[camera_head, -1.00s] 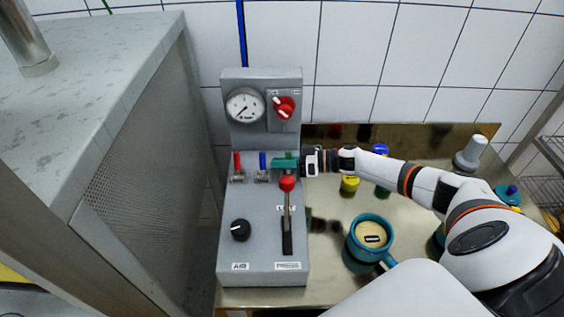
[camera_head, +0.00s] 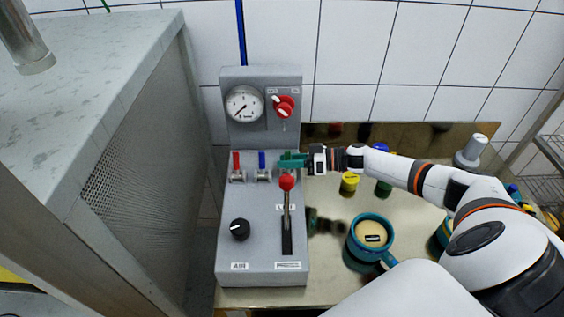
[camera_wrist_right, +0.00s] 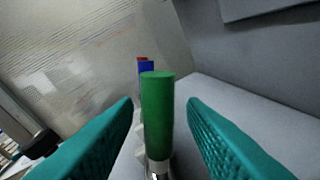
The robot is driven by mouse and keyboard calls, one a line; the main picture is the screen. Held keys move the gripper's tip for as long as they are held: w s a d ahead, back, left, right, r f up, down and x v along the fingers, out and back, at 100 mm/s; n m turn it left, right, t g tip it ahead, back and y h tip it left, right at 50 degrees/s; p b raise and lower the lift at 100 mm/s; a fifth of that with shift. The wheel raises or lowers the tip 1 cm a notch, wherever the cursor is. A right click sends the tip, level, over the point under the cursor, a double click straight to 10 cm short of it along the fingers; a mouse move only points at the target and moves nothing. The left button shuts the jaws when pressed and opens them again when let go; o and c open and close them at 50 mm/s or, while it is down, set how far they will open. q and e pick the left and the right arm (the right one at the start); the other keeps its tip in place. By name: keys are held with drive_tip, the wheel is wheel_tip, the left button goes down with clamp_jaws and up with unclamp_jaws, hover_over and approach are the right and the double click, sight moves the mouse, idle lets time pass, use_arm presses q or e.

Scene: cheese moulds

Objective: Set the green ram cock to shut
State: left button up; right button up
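The green ram cock (camera_head: 287,155) is the rightmost of three cocks on the grey panel (camera_head: 257,215); my fingers partly cover it in the head view. In the right wrist view its green handle (camera_wrist_right: 158,115) stands upright, in line with the blue handle behind it. My right gripper (camera_head: 292,162) comes in from the right at the cock. Its teal fingers are open, one on each side of the green handle, with a visible gap on both sides. My left gripper is not in view.
The blue cock (camera_head: 262,160) and red cock (camera_head: 236,162) stand upright to the left. A red-knobbed lever (camera_head: 287,184) rises just below the gripper. A gauge (camera_head: 244,104) and red knob (camera_head: 284,106) are above. A teal mould (camera_head: 354,243) stands on the bench to the right.

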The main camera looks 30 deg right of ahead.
drive_tip(key=b+v, duration=0.3)
drive_tip(key=v, duration=0.7)
